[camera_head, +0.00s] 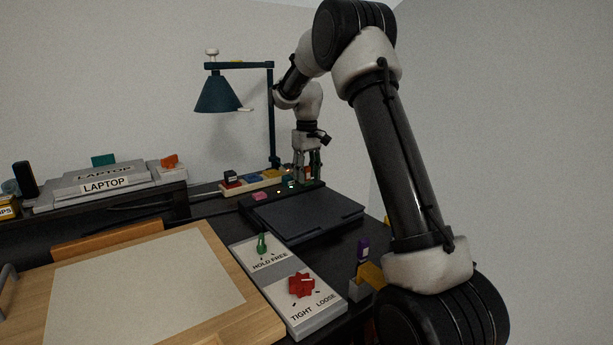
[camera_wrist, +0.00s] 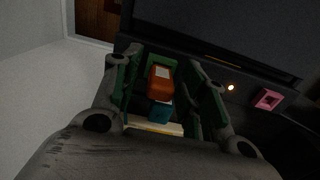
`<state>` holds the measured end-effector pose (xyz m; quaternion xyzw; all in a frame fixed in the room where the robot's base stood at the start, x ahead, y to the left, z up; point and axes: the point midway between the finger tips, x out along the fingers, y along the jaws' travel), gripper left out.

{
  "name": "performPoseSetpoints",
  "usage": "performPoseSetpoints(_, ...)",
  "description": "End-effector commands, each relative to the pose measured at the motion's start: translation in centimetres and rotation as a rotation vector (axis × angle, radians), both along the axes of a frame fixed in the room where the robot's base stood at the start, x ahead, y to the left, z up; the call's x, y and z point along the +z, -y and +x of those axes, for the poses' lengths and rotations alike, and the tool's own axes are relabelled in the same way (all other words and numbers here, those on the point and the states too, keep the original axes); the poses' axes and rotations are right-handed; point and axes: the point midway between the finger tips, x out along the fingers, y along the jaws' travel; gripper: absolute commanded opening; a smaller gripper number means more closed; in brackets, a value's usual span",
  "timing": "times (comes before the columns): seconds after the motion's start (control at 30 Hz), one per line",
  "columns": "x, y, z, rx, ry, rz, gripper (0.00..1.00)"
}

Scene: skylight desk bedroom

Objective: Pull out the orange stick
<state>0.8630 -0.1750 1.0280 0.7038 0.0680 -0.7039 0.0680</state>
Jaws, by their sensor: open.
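An orange block-like piece (camera_wrist: 161,82), likely the end of the orange stick, lies between the fingers of my gripper (camera_wrist: 168,76) in the wrist view. A teal piece (camera_wrist: 160,111) shows right below it, and a pale strip lies below that. The fingers are apart, one on each side of the orange piece; I cannot tell whether either touches it. In the head view my gripper (camera_head: 306,178) points down at the back of the desk, at the right end of a pale strip (camera_head: 262,184) with coloured blocks. The orange piece cannot be made out there.
A dark flat panel (camera_head: 305,216) lies in front of my gripper. A pink block (camera_head: 261,196) sits at its left, also in the wrist view (camera_wrist: 268,99). A blue lamp (camera_head: 219,94) stands behind. A grey panel with a red knob (camera_head: 301,285) and green lever (camera_head: 262,244) is nearer.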

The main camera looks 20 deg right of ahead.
Motion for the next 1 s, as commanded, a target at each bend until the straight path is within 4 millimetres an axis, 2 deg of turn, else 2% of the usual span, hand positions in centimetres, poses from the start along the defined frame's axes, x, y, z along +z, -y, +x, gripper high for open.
performPoseSetpoints(0.3, 0.01, 0.0, 0.0, 0.0, 0.0, 0.0, 0.43)
performPoseSetpoints(0.37, 0.01, 0.0, 0.0, 0.0, 0.0, 0.0, 0.34)
performPoseSetpoints(0.53, 0.01, 0.0, 0.0, 0.0, 0.0, 0.0, 0.03)
performPoseSetpoints(0.57, 0.01, 0.0, 0.0, 0.0, 0.0, 0.0, 0.0)
performPoseSetpoints(1.0, 0.99, 0.0, 0.04, 0.0, 0.001, 0.0, 0.0)
